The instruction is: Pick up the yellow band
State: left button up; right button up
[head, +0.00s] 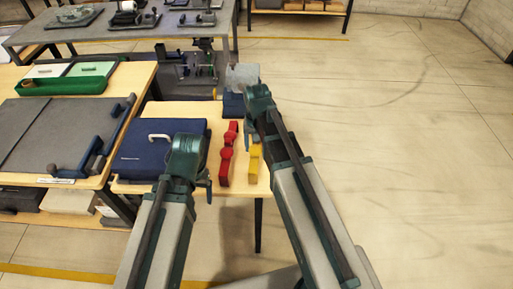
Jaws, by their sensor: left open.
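The yellow band (254,164) lies near the right edge of a small wooden table, just right of a red band (227,155). My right forearm passes close along its right side and may hide part of it. My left gripper (206,186) is open, left of the red band and apart from the yellow band, near the dark blue case; its fingers are partly hidden by its own wrist. My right gripper (250,131) is just beyond the yellow band, mostly hidden by its wrist, so its jaws cannot be made out.
A dark blue case (150,151) with a pale handle fills the table's left part. A wooden bench (129,78) at left bears a grey press and a green tray (66,79). A grey table (120,32) stands behind. The floor at right is clear.

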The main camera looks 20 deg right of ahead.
grip_shut()
dwell(0.3)
jog(key=shift+r, duration=0.15)
notch_tip(320, 180, up, 10)
jog(key=p, duration=1)
